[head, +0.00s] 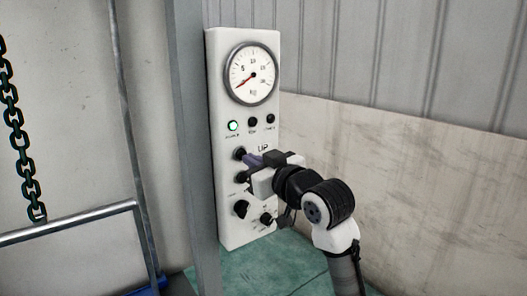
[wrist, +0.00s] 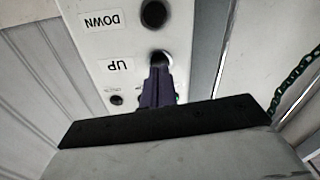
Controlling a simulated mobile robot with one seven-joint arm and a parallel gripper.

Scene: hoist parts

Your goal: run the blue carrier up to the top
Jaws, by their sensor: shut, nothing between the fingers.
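A white control panel (head: 262,222) stands on a grey post. It carries a dark UP button (head: 239,153) and, below it, a dark DOWN button (head: 241,178). My gripper (head: 247,158) is shut with nothing between its fingers, its tips at the UP button. In the wrist view, where the labels are upside down, the fingertips (wrist: 160,68) overlap the edge of the UP button (wrist: 161,57); I cannot tell whether it is pressed in. The DOWN button (wrist: 153,14) is clear. A blue piece (head: 148,290) shows at the bottom left; I cannot tell whether it is the carrier.
A round gauge (head: 251,74) has its red needle pointing lower left. Below it a green lamp (head: 233,126) is lit beside two dark lamps. A grey post (head: 192,120), tube frame (head: 70,223) and chain (head: 12,115) stand left.

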